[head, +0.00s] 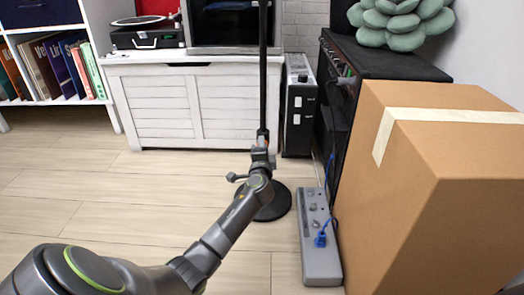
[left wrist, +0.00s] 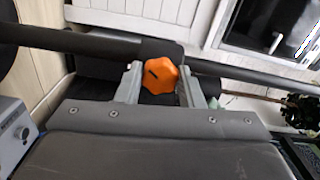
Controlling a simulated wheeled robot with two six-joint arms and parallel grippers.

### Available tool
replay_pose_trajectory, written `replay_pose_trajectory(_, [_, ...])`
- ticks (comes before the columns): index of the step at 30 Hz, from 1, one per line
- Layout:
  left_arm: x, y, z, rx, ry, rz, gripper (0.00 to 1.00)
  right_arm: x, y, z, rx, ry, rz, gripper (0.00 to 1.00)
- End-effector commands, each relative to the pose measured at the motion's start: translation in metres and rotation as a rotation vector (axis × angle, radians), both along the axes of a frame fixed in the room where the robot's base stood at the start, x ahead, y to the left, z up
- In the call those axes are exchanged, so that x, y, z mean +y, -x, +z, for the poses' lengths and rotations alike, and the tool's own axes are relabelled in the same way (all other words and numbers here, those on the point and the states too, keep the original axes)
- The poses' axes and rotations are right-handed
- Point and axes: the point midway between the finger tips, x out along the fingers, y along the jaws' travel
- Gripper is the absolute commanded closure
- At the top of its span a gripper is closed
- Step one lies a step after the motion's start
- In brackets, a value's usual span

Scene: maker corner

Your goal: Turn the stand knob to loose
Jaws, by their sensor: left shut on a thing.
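The stand is a thin black pole (head: 263,70) on a round black base (head: 274,205) in the head view. In the left wrist view its pole (left wrist: 60,40) crosses sideways. The orange lobed stand knob (left wrist: 160,76) has a dark mark on its face. My left gripper (head: 262,143) is at the pole, well above the base. In the left wrist view its two fingers (left wrist: 160,84) sit on either side of the knob, shut on it. In the head view my gripper mostly hides the knob. My right gripper is not in view.
A large cardboard box (head: 430,200) stands at the right. A grey power strip (head: 320,262) with a blue plug lies on the floor beside it. A white chest (head: 165,100) stands behind the stand, and a bookshelf (head: 108,75) at the left. The floor (head: 90,190) at left is clear.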

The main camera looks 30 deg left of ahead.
Motion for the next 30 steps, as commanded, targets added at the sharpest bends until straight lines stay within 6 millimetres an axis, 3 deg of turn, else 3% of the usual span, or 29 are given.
replay_pose_trajectory(18, [0.0005,0.0007,-0.0021,-0.016,0.035,0.003,0.89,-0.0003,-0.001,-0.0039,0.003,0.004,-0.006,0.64])
replay_pose_trajectory(19, [0.0005,0.0008,-0.0021,-0.016,0.035,0.003,0.62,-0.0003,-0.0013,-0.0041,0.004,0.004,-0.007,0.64])
replay_pose_trajectory(23, [0.0004,0.0006,-0.0016,-0.017,0.033,0.002,0.45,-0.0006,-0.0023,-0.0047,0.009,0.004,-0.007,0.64])
replay_pose_trajectory(30, [0.0002,0.0003,-0.0007,-0.018,0.032,0.001,0.44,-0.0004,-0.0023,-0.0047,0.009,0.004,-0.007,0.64])
